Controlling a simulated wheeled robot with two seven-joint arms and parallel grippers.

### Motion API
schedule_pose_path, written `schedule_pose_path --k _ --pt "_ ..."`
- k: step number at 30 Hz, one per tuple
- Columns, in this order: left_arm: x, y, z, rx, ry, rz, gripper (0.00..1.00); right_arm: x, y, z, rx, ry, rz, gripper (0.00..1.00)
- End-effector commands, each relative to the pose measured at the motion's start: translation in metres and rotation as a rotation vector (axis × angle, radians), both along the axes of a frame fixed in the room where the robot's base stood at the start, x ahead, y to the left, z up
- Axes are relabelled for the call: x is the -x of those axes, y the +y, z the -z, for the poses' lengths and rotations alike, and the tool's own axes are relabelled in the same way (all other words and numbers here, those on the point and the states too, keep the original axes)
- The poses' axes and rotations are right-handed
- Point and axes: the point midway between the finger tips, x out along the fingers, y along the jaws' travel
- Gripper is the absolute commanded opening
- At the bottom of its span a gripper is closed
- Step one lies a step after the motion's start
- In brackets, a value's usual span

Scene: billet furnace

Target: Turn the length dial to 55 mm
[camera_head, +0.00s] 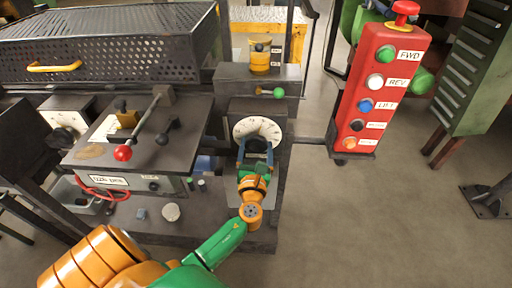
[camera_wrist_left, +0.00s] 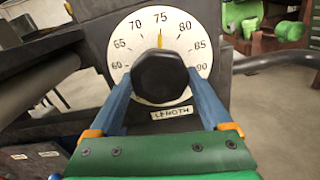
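The length dial (camera_head: 272,127) is a white round scale on a dark box left of the red button post. In the left wrist view, the dial (camera_wrist_left: 205,55) shows numbers from 60 to 90 above a LENGTH label (camera_wrist_left: 171,112). Its black faceted knob (camera_wrist_left: 164,77) has a yellow pointer at about 75. No 55 mark is visible. My left gripper (camera_head: 256,150) is at the dial, its blue fingers on either side of the knob. In the left wrist view, the fingertips reach the knob's sides; I cannot tell whether they press on it. My right gripper is not in view.
A red button post (camera_head: 379,90) stands right of the dial. A green-tipped lever (camera_head: 277,93) sticks out above the dial. A red-knobbed lever (camera_head: 123,153) and a second white dial (camera_head: 66,133) are to the left.

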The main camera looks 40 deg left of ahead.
Motion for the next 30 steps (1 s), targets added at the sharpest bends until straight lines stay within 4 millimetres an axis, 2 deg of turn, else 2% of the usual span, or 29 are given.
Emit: schedule_pose_path --k 8,14,30 --pt "0.000 0.000 0.001 0.024 -0.014 -0.002 0.27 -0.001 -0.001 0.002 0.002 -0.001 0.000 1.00" --pt "0.000 0.000 0.002 0.114 -0.069 -0.002 0.27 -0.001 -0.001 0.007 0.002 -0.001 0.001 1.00" --pt "-0.001 -0.002 0.003 0.538 -0.330 -0.002 0.27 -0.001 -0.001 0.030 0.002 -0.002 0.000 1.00"
